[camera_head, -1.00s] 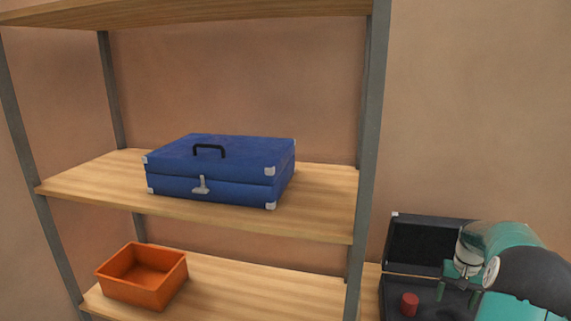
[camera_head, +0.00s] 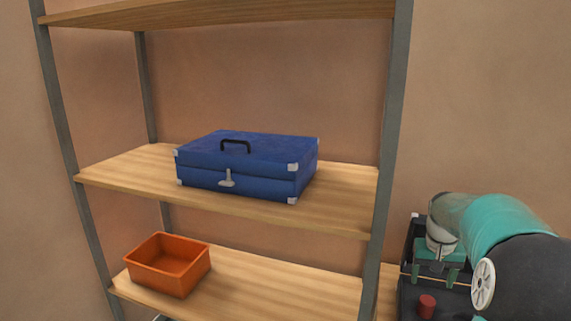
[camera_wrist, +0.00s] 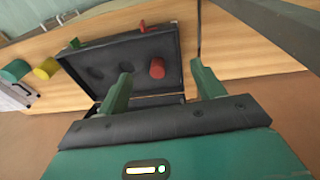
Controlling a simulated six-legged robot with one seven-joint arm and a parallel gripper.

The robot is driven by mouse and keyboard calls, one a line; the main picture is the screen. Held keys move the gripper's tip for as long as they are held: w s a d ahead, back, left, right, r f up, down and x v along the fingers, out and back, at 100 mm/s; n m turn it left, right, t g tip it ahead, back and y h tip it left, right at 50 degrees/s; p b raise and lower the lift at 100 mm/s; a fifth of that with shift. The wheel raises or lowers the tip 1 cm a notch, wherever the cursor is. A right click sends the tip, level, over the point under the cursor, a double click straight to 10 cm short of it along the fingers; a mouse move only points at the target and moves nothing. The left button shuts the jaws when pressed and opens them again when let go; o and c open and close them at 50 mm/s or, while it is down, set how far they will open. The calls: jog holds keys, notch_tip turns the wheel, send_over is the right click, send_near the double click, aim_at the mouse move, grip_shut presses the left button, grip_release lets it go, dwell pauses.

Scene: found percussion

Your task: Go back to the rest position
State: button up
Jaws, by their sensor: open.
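My gripper (camera_wrist: 162,90) is open and empty in the wrist view, its two green fingers spread apart. It is above an open black case (camera_wrist: 125,45), which holds a red cylinder (camera_wrist: 157,68) and dark round recesses. In the head view my gripper (camera_head: 437,280) is at the lower right, in front of the black case (camera_head: 408,292). The red cylinder (camera_head: 427,306) shows just below and left of it. My arm hides much of the case there.
A shelf rack (camera_head: 330,213) stands at the left and centre. It holds a closed blue case (camera_head: 245,165) and an orange bin (camera_head: 168,264). In the wrist view a yellow cylinder (camera_wrist: 46,68), a green cylinder (camera_wrist: 15,70) and a silvery case (camera_wrist: 17,94) lie at the left.

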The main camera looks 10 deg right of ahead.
jog(key=s+a+r+n+t, duration=0.15)
jog(key=a+r, duration=0.25)
jog(key=a, duration=0.5)
jog(key=s+a+r+n+t, duration=0.1)
jog(key=s+a+r, duration=0.25)
jog(key=a, duration=0.55)
jog(key=s+a+n+t+y, duration=0.1)
jog(key=s+a+n+t, duration=0.1)
jog(key=s+a, duration=1.1)
jog(key=shift+a+f+n, duration=0.45)
jog(key=shift+a+n, duration=0.2)
jog(key=shift+a, duration=0.35)
jog(key=shift+c, duration=0.2)
jog(key=shift+s, duration=0.1)
jog(key=c, duration=0.7)
jog(key=shift+o, duration=0.2)
jog(key=shift+d, duration=0.15)
